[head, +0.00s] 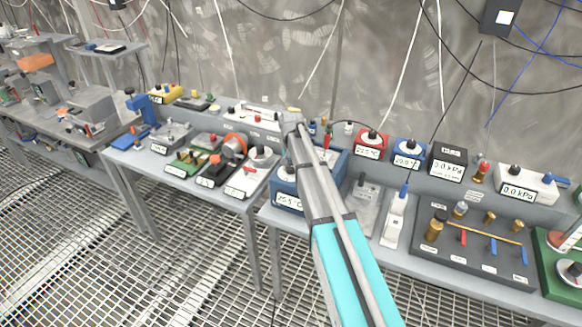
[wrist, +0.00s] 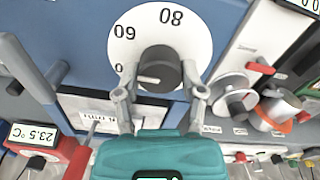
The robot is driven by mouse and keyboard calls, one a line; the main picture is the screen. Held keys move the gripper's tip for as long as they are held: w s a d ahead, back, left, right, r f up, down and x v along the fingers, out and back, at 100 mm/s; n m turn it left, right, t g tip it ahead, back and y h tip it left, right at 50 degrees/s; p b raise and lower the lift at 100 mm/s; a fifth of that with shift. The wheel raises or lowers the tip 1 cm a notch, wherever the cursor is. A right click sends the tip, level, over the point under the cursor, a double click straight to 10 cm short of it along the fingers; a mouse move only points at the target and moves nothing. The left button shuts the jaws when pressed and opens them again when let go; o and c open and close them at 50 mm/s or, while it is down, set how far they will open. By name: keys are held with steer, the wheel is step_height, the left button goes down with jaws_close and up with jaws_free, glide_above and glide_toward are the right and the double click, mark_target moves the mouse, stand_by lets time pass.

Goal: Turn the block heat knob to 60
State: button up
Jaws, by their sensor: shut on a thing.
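The block heat knob (wrist: 160,70) is a dark grey round knob on a white dial (wrist: 142,22) in the wrist view. The dial shows upside down, with 60 at its upper left and 80 at its top. A pale mark on the knob points to the lower left, below the 60; the exact reading is hard to tell. The dial sits on a blue housing (wrist: 70,30). My gripper (wrist: 160,98) is shut on the knob, one finger on each side. In the head view my arm hides the knob; part of the blue block heater (head: 285,197) shows beside it.
Red (head: 371,143) and blue (head: 409,153) display units stand to the right on the bench. A grey switch box (head: 362,203) and a white lever unit (head: 394,222) sit close by. A second bench with several devices is at left.

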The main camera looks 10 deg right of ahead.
steer(key=m, duration=0.5)
steer(key=shift+d+m, duration=0.1)
steer(key=shift+m, duration=0.3)
steer(key=o, duration=1.1)
steer(key=shift+o, duration=0.2)
steer(key=shift+n, duration=0.3)
